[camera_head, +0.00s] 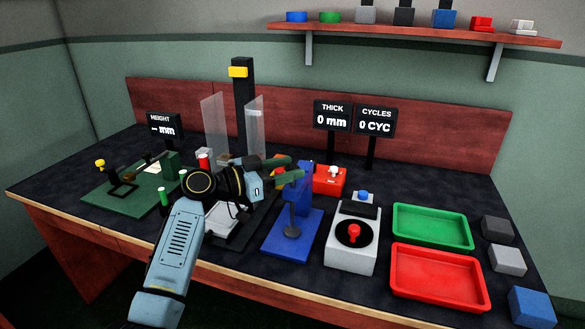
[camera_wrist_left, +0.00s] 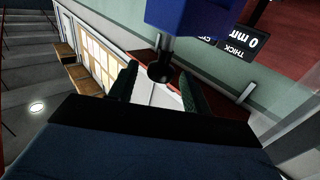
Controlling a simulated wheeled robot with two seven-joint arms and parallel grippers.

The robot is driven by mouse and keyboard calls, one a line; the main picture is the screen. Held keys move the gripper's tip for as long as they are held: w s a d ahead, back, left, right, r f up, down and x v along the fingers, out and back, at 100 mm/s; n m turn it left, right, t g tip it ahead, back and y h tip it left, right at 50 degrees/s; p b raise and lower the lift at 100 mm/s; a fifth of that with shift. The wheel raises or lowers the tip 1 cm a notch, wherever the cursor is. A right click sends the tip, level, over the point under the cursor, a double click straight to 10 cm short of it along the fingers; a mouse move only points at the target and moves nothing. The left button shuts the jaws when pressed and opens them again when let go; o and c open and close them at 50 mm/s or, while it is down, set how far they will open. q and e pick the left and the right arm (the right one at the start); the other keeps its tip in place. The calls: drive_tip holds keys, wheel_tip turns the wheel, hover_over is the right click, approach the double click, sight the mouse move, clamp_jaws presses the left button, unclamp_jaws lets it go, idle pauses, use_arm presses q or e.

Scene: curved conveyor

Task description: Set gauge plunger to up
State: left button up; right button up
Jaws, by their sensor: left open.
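The blue gauge (camera_head: 300,203) stands on a blue base plate in the middle of the table, with a dark round anvil (camera_head: 292,232) low at its front. My left gripper (camera_head: 294,168) is open at the gauge's upper part, and its dark green fingers partly cover it. In the left wrist view, a dark round-ended plunger knob (camera_wrist_left: 159,72) projects from the blue gauge body (camera_wrist_left: 195,15). It appears between the two open fingers (camera_wrist_left: 158,85); I cannot tell whether they touch it. The plunger's height is unclear. My right gripper is not in view.
The THICK display (camera_head: 332,116) reads 0 mm. Green (camera_head: 433,246) and red (camera_head: 440,299) trays lie farther right. Clear panels (camera_head: 254,125) stand behind my arm.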

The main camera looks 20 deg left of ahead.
use_arm(q)
drive_tip(key=shift+x, duration=0.9)
drive_tip(key=shift+c, duration=0.2)
clamp_jaws()
